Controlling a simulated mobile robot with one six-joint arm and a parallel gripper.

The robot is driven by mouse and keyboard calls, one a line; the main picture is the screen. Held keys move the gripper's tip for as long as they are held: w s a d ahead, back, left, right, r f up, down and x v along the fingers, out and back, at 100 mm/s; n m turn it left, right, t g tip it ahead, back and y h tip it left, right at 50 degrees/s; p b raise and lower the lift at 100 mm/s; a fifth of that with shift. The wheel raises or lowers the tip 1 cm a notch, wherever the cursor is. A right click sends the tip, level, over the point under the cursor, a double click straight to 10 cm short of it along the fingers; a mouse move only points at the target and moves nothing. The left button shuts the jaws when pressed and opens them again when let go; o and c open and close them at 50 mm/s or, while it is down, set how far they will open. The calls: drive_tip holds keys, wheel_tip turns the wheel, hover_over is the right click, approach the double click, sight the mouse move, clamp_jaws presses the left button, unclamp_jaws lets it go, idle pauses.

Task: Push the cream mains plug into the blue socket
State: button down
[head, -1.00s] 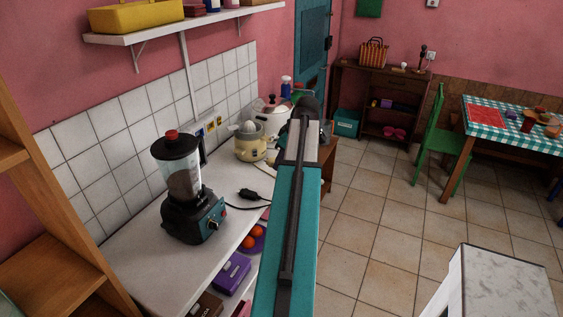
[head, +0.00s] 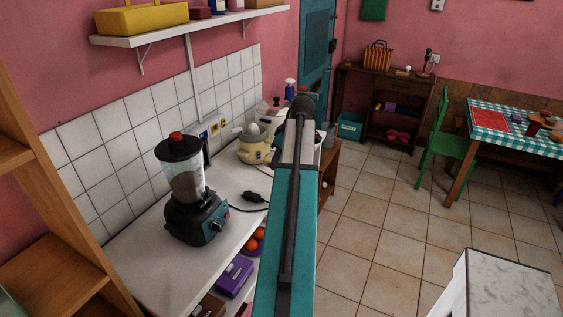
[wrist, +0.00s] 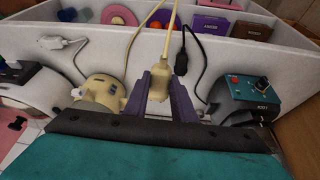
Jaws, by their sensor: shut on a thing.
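My gripper (wrist: 165,78) shows in the wrist view, its two purple-grey fingers closed around the cream mains plug (wrist: 158,84). A cream cord rises from the plug toward the top of that view. In the head view my arm hides the gripper and the plug. The blue socket (head: 204,135) is on the tiled wall behind the counter, left of a yellow socket (head: 214,129). The blue socket does not show clearly in the wrist view. The held plug is apart from the wall, above the counter.
A black blender (head: 193,205) stands on the counter in front of the sockets. A cream juicer (head: 254,150) is right of it. A black plug (head: 253,197) and its cord lie on the counter. A white plug (wrist: 56,42) shows in the wrist view.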

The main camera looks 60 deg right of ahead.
drive_tip(key=w+d, duration=0.2)
drive_tip(key=w, duration=1.2)
drive_tip(key=w+d, duration=0.2)
drive_tip(key=w, duration=1.3)
drive_tip(key=shift+b, duration=0.45)
idle(2.4)
idle(0.4)
drive_tip(key=shift+n, duration=0.4)
drive_tip(key=shift+d+r, duration=0.1)
drive_tip(key=shift+d, duration=0.05)
drive_tip(key=shift+w, duration=0.75)
idle(0.5)
